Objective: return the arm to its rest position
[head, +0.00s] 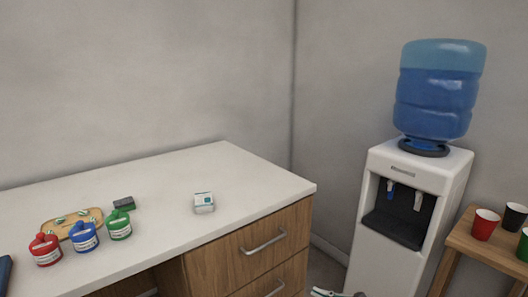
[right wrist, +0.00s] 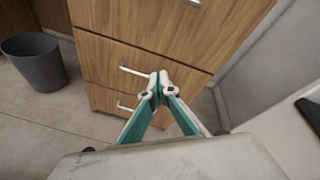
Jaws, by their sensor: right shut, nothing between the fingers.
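My right gripper (head: 338,293) shows only as a small piece at the bottom edge of the head view, in front of the drawers and left of the water dispenser. In the right wrist view the right gripper (right wrist: 159,84) has teal fingers with pale tips. The tips meet, and nothing is between them. Beyond them is the wooden drawer front (right wrist: 140,52), apart from the fingers as far as I can tell. My left gripper is not in view.
A water dispenser (head: 415,175) and a stool with cups (head: 485,224) stand right. A grey bin (right wrist: 35,65) stands on the floor.

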